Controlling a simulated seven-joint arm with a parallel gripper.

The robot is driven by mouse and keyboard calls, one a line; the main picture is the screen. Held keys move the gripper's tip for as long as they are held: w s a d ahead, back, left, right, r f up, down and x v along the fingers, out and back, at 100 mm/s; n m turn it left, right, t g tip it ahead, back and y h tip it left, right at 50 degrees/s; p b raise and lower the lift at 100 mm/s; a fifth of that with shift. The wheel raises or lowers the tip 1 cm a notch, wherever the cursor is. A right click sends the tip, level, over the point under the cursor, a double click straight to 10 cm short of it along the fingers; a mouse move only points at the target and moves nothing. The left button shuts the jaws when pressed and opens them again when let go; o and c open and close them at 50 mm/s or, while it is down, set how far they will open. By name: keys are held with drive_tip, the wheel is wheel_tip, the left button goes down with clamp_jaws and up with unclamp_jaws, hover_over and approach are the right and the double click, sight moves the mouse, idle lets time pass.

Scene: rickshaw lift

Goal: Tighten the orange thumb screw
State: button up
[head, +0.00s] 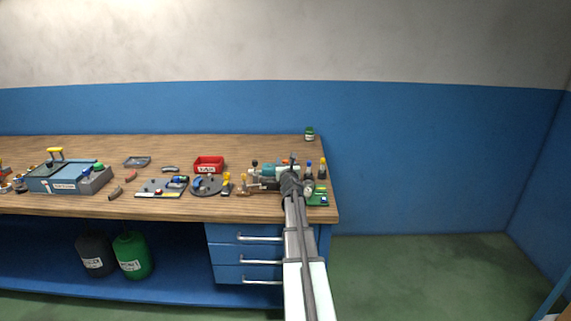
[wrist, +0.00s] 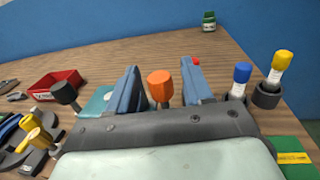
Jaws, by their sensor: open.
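My gripper (wrist: 162,85) is open, with one blue finger on each side of the knob. A gap shows between the knob and each finger, so the gripper seems not to touch it. The lower part of the screw is hidden behind my gripper's body.
A black knob (wrist: 64,92) stands left of my gripper. A blue-capped vial (wrist: 240,80) and a yellow-capped vial (wrist: 277,72) stand close on its right. A red bin (head: 208,164) is to the left, and a green jar (head: 309,134) is at the back right corner.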

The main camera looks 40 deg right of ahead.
drive_tip(key=v, duration=1.3)
drive_tip(key=shift+s+a, duration=0.2)
drive_tip(key=shift+s, duration=0.05)
drive_tip(key=shift+o, duration=0.2)
